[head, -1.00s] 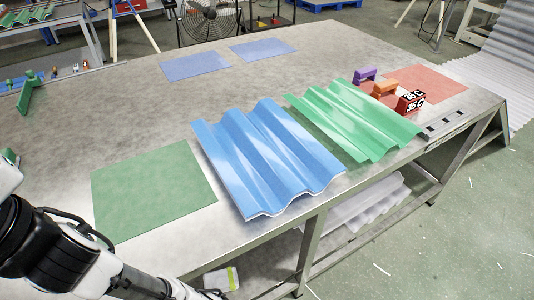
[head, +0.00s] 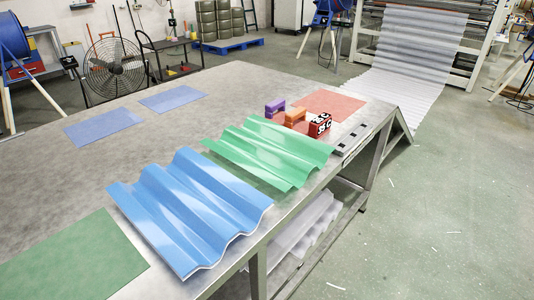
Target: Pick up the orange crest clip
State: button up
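The orange crest clip (head: 294,115) is a small bridge-shaped block on the table (head: 60,180), near its right end. It stands between a purple clip (head: 275,107) and a red block with black-and-white markings (head: 319,125). The three sit in a row just behind the green corrugated sheet (head: 268,150), on or beside the red mat. I cannot tell whether the orange clip touches its neighbours. My gripper is out of view.
A blue corrugated sheet (head: 190,210) lies left of the green one. A red mat (head: 330,104), a green mat (head: 75,260) and two blue mats (head: 104,127) lie flat. White sheeting (head: 405,65) slopes down beyond the table's right end. Open floor (head: 440,230) is at right.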

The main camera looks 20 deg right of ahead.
aim_at(299, 112)
jog(key=i+l+z, duration=0.5)
jog(key=l, duration=0.25)
jog(key=i+l+z, duration=0.5)
jog(key=i, duration=0.65)
